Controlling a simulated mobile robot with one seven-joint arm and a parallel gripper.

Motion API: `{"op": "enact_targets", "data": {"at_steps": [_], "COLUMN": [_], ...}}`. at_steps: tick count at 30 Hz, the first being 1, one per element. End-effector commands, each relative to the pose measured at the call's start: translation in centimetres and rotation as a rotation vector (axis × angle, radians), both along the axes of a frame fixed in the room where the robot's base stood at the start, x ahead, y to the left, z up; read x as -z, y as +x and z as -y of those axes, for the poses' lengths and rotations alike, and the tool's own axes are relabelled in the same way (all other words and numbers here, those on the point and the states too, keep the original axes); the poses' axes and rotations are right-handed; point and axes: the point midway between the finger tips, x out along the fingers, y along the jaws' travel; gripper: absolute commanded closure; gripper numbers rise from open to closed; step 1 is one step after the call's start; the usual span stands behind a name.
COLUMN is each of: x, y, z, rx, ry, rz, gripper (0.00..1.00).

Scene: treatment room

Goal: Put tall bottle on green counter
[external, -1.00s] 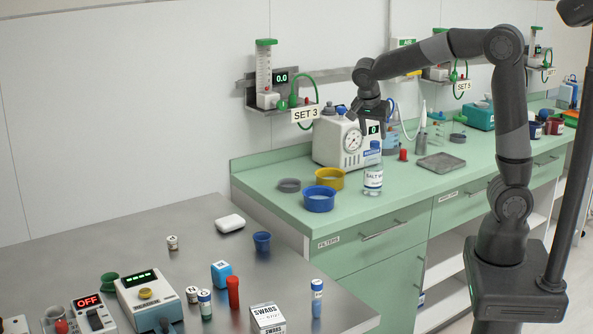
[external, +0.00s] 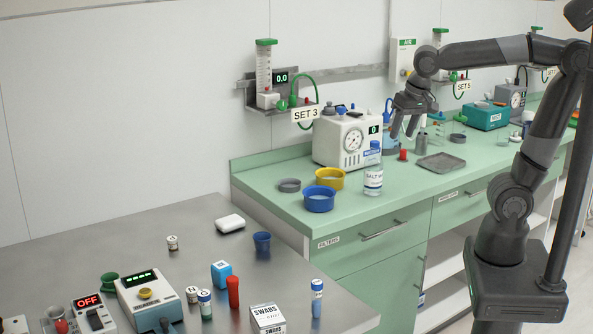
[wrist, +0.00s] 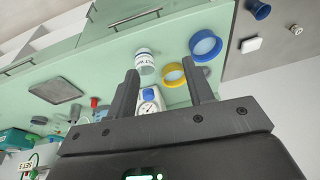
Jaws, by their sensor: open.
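The tall bottle (external: 373,170), clear with a blue cap and a salt label, stands upright on the green counter (external: 420,198) near its front edge. It also shows in the wrist view (wrist: 145,62), beyond and between the fingers. My gripper (external: 402,136) is open and empty. It is above the counter, up and to the right of the bottle, and apart from it. In the wrist view the two fingers (wrist: 163,92) are spread wide with nothing between them.
A blue bowl (external: 319,199), a yellow bowl (external: 330,178) and a grey dish (external: 289,185) are left of the bottle. A white gauge machine (external: 340,140) stands behind. A grey tray (external: 440,162) and a red cap (external: 403,155) are to the right. The metal table (external: 190,270) holds several items.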

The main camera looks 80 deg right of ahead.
Motion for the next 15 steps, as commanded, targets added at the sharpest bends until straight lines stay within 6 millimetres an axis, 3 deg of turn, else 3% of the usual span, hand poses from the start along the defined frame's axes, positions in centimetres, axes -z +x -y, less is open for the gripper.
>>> {"op": "enact_targets", "data": {"at_steps": [1,6,10,15], "x": [0.3,1.9,2.9,3.5], "y": [-1.5,-5.0,-6.6,-7.5], "z": [-1.3,-4.8,-6.3,-7.1], "rx": [-0.117,-0.481,-0.661,-0.762], "ry": [-0.010,-0.078,-0.136,-0.174], "rz": [0.028,0.111,0.156,0.178], "gripper": [0.52,0.52,0.52,0.52]}}
